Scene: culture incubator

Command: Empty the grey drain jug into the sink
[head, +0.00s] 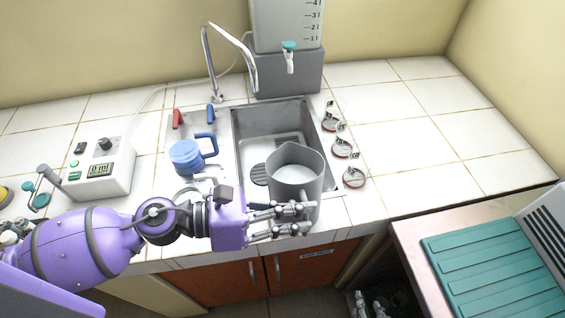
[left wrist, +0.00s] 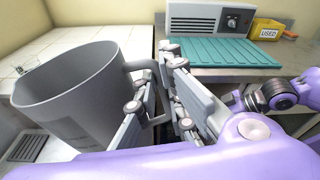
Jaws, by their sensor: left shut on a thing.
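The grey drain jug (head: 292,180) is upright over the front part of the metal sink (head: 252,130). Its open top shows a pale surface inside; I cannot tell liquid from bare bottom. My left gripper (head: 292,218) is shut on the jug's handle at the near side. In the left wrist view the jug (left wrist: 70,95) fills the left side, with the gripper fingers (left wrist: 160,105) around its handle. The jug hides part of the sink's front edge. My right gripper (head: 370,306) shows only partly at the bottom edge, low and apart from the jug.
A chrome tap (head: 230,40) arches behind the sink. A blue jug (head: 186,156) stands left of it, and several small ring-shaped items (head: 343,150) lie along its right. A tank (head: 287,70) stands behind. A teal mat (head: 490,262) lies at right. Tiles at back right are clear.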

